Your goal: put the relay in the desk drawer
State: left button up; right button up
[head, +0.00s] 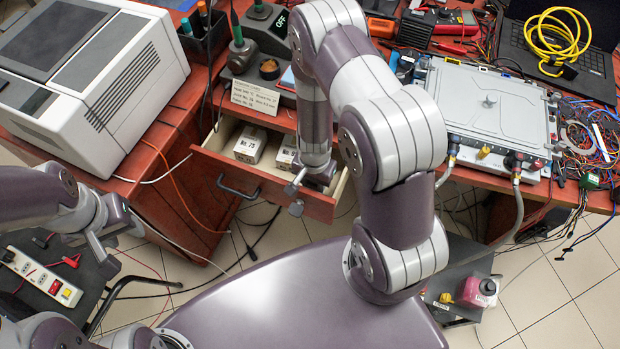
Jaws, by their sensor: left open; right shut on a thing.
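The desk drawer (215,164) is pulled open in the head view, with a dark bar handle (238,190) on its front. White boxes with printed labels, one of them (250,144) marked No. 13, lie inside. My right gripper (296,198) is at the right part of the drawer's front, shut, apparently on the front panel's upper edge. My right arm hides part of the drawer's inside. My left gripper (118,238) is open and empty at the left, away from the drawer. I cannot pick out the relay for certain; a small green block (590,179) sits among wires at far right.
A white printer-like machine (110,85) stands on the desk at left. A grey metal case (487,110) with hoses is at right, beside a laptop with a yellow cable (556,40). A power strip (40,277) lies at lower left. A label card (255,95) stands above the drawer.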

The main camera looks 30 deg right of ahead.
aim_at(313, 188)
jog(key=f, duration=0.1)
jog(key=f+b, duration=0.1)
jog(key=f, duration=0.1)
jog(key=shift+w+f, duration=0.25)
jog(key=shift+f, duration=0.15)
jog(key=shift+f+b, duration=0.3)
jog(key=shift+s+r, duration=0.1)
jog(key=shift+r, duration=0.05)
jog(key=shift+f, duration=0.25)
jog(key=o, duration=1)
jog(key=shift+r, duration=0.1)
